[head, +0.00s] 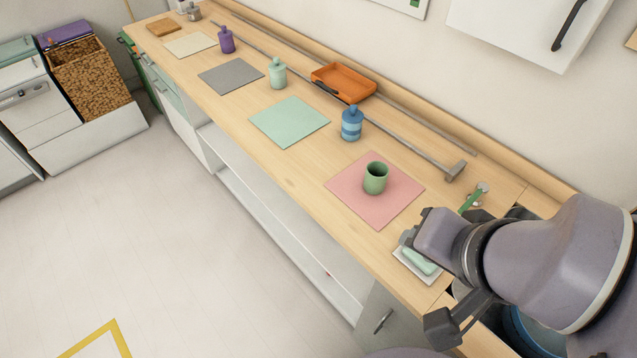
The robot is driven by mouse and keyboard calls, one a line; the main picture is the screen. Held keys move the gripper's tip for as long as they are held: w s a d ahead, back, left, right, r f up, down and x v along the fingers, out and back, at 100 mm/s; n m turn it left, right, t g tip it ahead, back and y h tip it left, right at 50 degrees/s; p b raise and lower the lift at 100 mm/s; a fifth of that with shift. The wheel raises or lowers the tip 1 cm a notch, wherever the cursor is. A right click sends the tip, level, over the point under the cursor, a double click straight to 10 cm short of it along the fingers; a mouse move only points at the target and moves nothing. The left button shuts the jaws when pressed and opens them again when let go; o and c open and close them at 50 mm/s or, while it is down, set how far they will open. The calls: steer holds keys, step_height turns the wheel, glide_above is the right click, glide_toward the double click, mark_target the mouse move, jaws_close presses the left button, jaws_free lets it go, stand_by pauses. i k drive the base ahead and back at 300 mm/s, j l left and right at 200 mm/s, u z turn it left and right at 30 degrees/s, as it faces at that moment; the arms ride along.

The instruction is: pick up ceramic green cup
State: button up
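The green cup (375,180) stands upright on a pink square mat (358,207) on the wooden counter. Its dark open mouth faces up. My gripper (423,282) is at the lower right of the head view, to the right of and nearer than the cup, and apart from it. Its two dark fingers are spread wide, with nothing seen held between them. My arm hides part of the counter's right end.
A white dish with a pale green bar (419,262) lies beside my gripper. A blue bottle (352,123) stands behind and left of the cup. A long grey rail (400,143) and an orange tray (344,83) lie towards the wall. The mint mat (289,122) is bare.

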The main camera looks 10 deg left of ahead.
mark_target(377, 173)
steer(key=u, duration=0.25)
steer(key=i+j+z, duration=0.3)
steer(key=j+z, duration=0.35)
steer(key=j, duration=0.2)
steer(key=i+j+z, duration=0.1)
steer(key=j+z, duration=0.2)
steer(key=j, duration=0.15)
